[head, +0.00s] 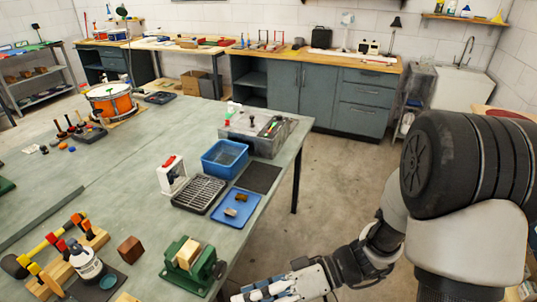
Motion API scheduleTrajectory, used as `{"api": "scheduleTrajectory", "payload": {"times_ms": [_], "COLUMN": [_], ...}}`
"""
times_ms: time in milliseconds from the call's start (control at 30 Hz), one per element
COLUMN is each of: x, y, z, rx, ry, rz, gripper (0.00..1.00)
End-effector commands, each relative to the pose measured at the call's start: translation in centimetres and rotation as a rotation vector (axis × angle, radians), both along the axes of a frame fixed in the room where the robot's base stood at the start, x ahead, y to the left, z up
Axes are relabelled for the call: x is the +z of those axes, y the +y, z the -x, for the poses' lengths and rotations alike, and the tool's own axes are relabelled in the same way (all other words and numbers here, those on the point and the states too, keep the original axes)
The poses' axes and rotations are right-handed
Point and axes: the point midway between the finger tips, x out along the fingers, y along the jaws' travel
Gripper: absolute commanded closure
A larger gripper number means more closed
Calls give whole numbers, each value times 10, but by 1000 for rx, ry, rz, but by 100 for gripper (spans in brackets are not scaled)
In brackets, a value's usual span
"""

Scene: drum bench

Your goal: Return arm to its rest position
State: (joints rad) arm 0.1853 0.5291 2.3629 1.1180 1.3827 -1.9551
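My arm comes in from the right of the head view and reaches down and left, past the near edge of the green workbench (130,170). My gripper (243,296) is at the bottom edge of the view, close to the bench's near right corner. Part of it is cut off by the frame. Its finger gap does not show clearly, and I see no object in it. The green vise-like device (190,268) on the bench is up and left of the gripper, with a visible gap between them.
On the bench are a blue bin (224,158), a blue tray (238,207), a black rack (199,194), an orange drum (111,103), a wooden block (131,249) and a bottle (86,262). Clear floor (335,185) lies right of the bench. Cabinets (330,95) line the back wall.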

Motion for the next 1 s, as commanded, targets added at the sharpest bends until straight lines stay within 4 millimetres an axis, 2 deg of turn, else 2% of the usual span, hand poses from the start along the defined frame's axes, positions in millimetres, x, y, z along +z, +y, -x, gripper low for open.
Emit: {"api": "scheduleTrajectory", "payload": {"times_ms": [33, 200, 400, 600, 700, 833, 1000], "x": [10, 27, 42, 65, 80, 98, 110], "y": [-3, -27, -69, -119, -141, -161, -172], "z": [11, 46, 68, 70, 67, 64, 62], "rx": [33, 56, -99, -435, -626, -825, -947], "ry": [16, 106, 126, 61, 13, -39, -70], "rz": [77, 388, 759, 1030, 1095, 1117, 1114], "gripper": [38, 38, 38, 38, 38, 38, 38]}}
